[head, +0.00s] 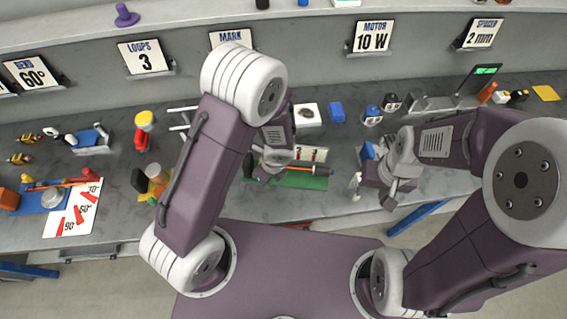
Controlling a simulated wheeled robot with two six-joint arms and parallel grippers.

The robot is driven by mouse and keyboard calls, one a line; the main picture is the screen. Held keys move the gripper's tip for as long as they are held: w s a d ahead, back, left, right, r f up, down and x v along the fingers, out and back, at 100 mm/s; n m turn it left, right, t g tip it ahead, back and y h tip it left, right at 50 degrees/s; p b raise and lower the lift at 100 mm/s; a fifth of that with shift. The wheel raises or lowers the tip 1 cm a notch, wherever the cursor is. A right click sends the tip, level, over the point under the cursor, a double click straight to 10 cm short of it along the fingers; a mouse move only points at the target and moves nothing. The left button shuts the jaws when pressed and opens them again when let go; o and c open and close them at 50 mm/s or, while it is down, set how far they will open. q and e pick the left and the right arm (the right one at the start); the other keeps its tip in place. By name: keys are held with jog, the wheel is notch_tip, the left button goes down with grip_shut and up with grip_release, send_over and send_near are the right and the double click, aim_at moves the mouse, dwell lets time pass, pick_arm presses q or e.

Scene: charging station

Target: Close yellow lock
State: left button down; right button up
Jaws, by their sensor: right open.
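I cannot tell for sure which thing is the yellow lock. A red piece with a yellow top (143,119) stands on the left part of the grey bench. A yellow and white piece (157,174) sits nearer the front edge, partly hidden behind my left arm. My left gripper (268,172) is over the green mat (312,183) near the bench middle; its fingers are mostly hidden by its own wrist. My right gripper (366,182) is open near the front edge, to the right of the mat. Both grippers are well to the right of these yellow-topped pieces.
A white angle card (72,214) and a blue tray (42,202) lie at the left. A yellow square (546,93) lies far right. Sign cards such as "MOTOR" (373,36) line the back ledge.

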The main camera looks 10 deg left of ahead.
pick_arm(q)
jog(key=shift+s+a, duration=0.1)
jog(key=shift+a, duration=0.25)
dwell(0.6)
jog(key=shift+w+d+p, duration=0.2)
jog(key=shift+w+p, duration=0.45)
jog(key=shift+w, duration=0.15)
